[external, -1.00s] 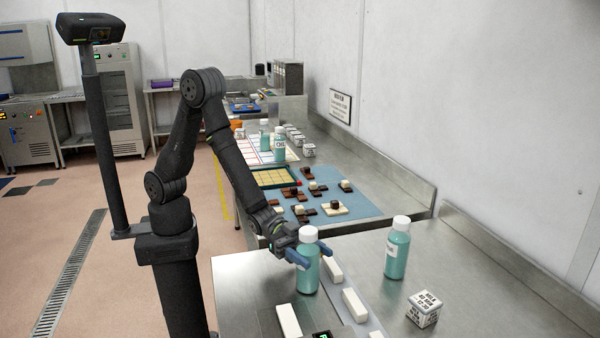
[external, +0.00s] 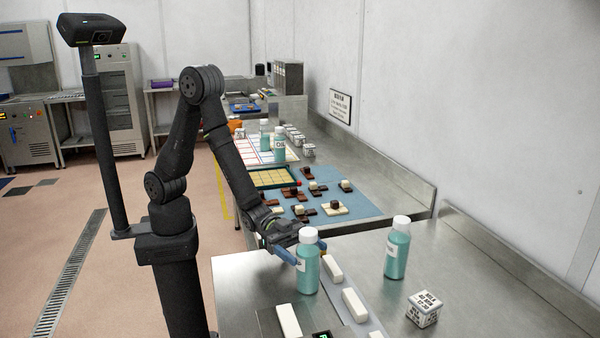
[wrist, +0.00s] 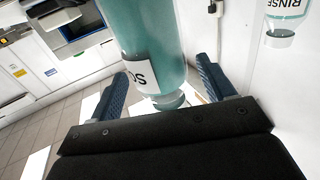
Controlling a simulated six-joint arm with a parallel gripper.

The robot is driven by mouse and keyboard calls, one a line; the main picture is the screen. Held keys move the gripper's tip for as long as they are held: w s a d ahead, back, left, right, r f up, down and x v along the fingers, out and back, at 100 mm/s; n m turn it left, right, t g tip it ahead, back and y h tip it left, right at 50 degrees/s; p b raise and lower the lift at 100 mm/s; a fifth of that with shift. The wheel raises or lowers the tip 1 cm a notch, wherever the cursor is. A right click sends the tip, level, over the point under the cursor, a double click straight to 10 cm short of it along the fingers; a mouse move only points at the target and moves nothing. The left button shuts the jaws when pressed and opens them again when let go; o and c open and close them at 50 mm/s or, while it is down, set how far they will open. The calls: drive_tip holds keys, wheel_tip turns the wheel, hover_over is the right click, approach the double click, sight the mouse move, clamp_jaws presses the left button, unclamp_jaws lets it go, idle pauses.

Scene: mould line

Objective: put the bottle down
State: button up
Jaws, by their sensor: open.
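The teal bottle with a white cap (external: 308,270) stands upright at the near part of the steel bench, beside a row of white bars. In the wrist view the bottle (wrist: 150,45) is large, and its label is only partly readable. My gripper (external: 303,251) is open behind the bottle in the external view. In the wrist view its blue fingers (wrist: 166,88) are spread to either side of the bottle, with gaps between them and it. The bottle hides part of the gripper in the external view.
A second teal bottle (external: 397,252) stands to the right; its label reads RINSE in the wrist view (wrist: 287,8). A printed white cube (external: 424,309) is near it. White bars (external: 354,304) lie close by. A blue mat (external: 372,202) with small blocks is behind.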

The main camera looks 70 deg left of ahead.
drive_tip(key=shift+o, duration=0.5)
drive_tip(key=v, duration=1.4)
drive_tip(key=shift+s+a, duration=0.15)
drive_tip(key=shift+s, duration=0.05)
drive_tip(key=shift+f, duration=0.1)
drive_tip(key=shift+r, duration=2.5)
approach(316, 258)
drive_tip(key=x, duration=0.9)
drive_tip(key=shift+f, duration=0.1)
